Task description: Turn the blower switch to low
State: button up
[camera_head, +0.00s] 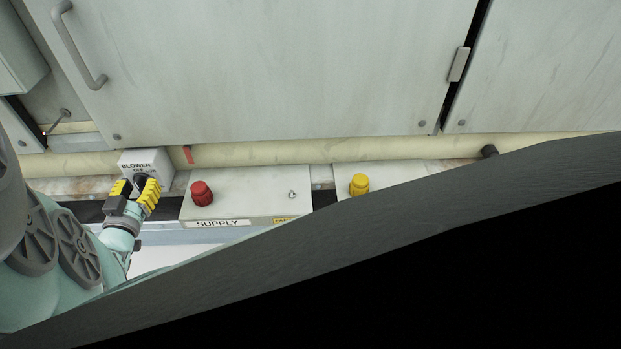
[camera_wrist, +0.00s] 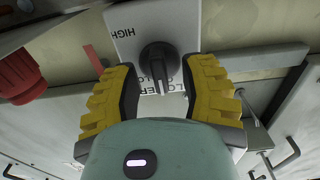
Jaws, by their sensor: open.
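The blower switch box (camera_head: 150,158) is a small pale box on the ledge at the left, with "BLOWER" and "OFF" lettering. In the wrist view the box (camera_wrist: 185,18) appears upside down, with "HIGH" at upper left and other lettering partly hidden lower down. Its black knob (camera_wrist: 157,60) has a raised bar pointing down the picture toward the partly hidden lettering, away from "HIGH". My gripper (camera_head: 135,187) is open at the box. In the wrist view its yellow-padded fingers (camera_wrist: 160,72) stand on either side of the knob, with visible gaps. Contact is not visible.
A supply box (camera_head: 245,190) with a red knob (camera_head: 201,192) stands right of the blower box. A yellow knob (camera_head: 359,184) sits farther right. Large cabinet panels (camera_head: 260,70) rise behind, above a pale pipe (camera_head: 290,151). A dark slanted edge (camera_head: 350,235) crosses the foreground.

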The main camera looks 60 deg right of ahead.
grip_shut()
dwell(0.4)
